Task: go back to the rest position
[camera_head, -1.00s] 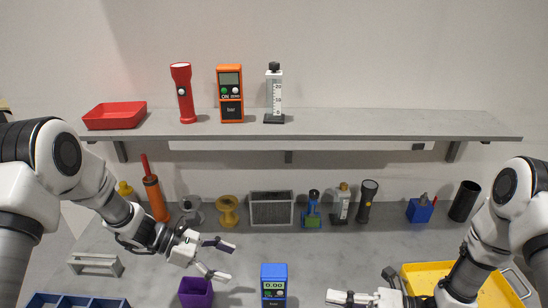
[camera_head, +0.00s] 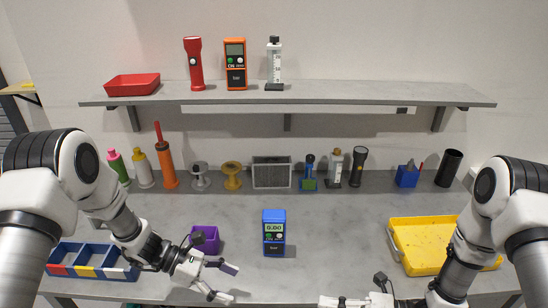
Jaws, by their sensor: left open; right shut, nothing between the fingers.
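My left gripper (camera_head: 226,281) is open and empty over the front left of the grey table (camera_head: 340,225), in front of the purple box (camera_head: 206,240). My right gripper (camera_head: 328,301) is shut with nothing in it, low at the picture's bottom edge, right of the middle; its tip is partly cut off by the edge. A blue meter (camera_head: 274,233) with a lit display stands upright on the table between the two grippers, apart from both.
A blue divided tray (camera_head: 95,250) lies left, a yellow tray (camera_head: 410,232) right beside my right arm. Several tools and a grey mesh box (camera_head: 272,173) line the back wall. A shelf (camera_head: 350,93) above holds a red tray, flashlight and orange meter. Mid-table is mostly clear.

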